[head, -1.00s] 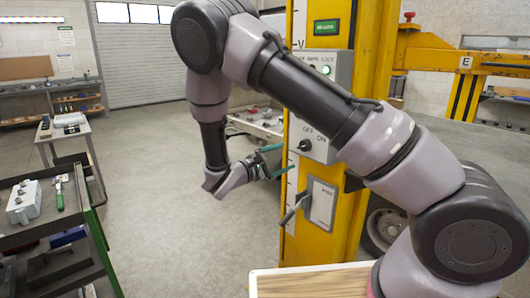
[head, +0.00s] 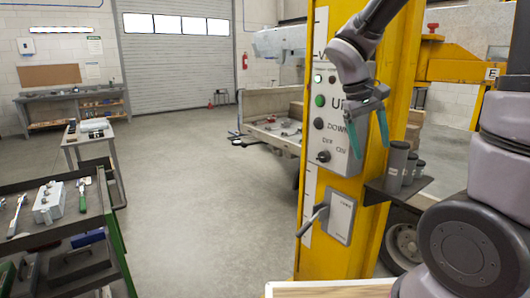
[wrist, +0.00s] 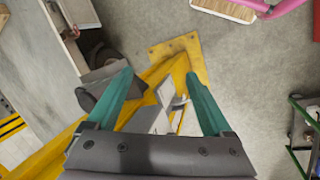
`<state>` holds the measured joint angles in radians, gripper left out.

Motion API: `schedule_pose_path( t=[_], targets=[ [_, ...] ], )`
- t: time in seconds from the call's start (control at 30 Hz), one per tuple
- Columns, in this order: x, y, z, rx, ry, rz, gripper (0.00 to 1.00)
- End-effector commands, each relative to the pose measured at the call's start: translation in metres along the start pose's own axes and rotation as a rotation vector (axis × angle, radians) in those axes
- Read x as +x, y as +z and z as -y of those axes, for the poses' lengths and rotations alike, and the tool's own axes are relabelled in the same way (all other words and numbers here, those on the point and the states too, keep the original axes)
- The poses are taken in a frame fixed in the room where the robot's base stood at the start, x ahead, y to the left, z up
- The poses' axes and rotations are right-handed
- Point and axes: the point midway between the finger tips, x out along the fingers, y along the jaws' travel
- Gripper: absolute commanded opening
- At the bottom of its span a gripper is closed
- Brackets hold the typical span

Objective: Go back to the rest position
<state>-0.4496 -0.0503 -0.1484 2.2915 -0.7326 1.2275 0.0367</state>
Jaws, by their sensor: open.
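My gripper (head: 368,135) hangs from my raised arm in front of the yellow column (head: 372,225), fingers pointing down. Its two green fingers are apart, with nothing between them. In the wrist view my gripper (wrist: 160,98) is also open and empty, looking down along the column to the floor. The column carries a grey control panel (head: 335,130) with buttons and a knob, partly behind my gripper. Below it is a lever (head: 313,220) on a light plate.
A dark shelf (head: 400,190) with grey cylinders juts from the column's right side. A tool cart (head: 112,230) stands at the left, with a small table (head: 85,135) behind it. A flatbed trailer (head: 270,105) is behind the column. The floor (head: 200,190) between is clear.

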Motion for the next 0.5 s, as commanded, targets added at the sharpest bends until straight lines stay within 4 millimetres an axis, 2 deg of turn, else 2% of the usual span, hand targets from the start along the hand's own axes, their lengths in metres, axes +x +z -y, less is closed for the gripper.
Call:
schedule_pose_path(
  t=[0.2,0.5],
  targets=[
    [-0.036,0.032,-0.009,0.197,-0.229,-0.146,0.85],
    [-0.087,0.067,-0.015,0.449,-0.473,-0.394,0.85]
  ],
)
